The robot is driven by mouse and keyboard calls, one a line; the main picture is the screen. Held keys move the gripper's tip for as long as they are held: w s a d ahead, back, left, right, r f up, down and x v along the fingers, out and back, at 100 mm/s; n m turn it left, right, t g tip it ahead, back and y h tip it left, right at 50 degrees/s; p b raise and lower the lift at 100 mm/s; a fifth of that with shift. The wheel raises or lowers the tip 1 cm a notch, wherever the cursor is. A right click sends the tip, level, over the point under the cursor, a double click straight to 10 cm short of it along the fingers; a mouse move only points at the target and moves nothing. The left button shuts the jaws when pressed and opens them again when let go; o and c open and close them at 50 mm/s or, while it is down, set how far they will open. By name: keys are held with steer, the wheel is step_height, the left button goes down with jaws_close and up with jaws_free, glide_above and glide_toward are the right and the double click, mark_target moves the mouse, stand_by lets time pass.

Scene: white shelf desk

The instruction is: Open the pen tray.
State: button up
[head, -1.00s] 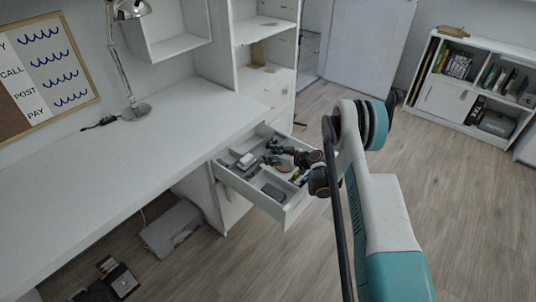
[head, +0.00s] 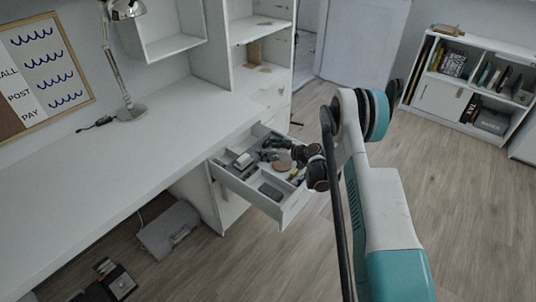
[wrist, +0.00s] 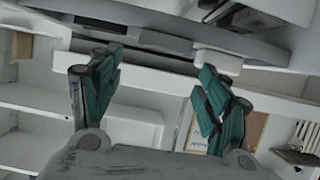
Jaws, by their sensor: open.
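The pen tray is a shallow white drawer (head: 247,190) under the desk. It stands pulled out, with its contents exposed in the head view. My gripper (head: 268,150) is over the drawer's inner part, near the desk edge; my wrist hides some of the contents. In the wrist view, the teal fingers of my gripper (wrist: 160,60) are spread apart with nothing held between them. A white block (wrist: 218,62) shows close beside the right finger. I cannot tell whether the fingers touch the drawer.
The drawer holds a grey box (head: 271,191), a round tan item (head: 280,166) and other small things. The white desk top (head: 110,165) is mostly clear, with a lamp (head: 131,112) at the back. A grey case (head: 170,228) lies on the floor below. Open floor lies to the right.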

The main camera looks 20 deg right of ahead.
step_height(320, 180, up, 7)
stand_by(0.3)
steer(key=shift+c, duration=0.6)
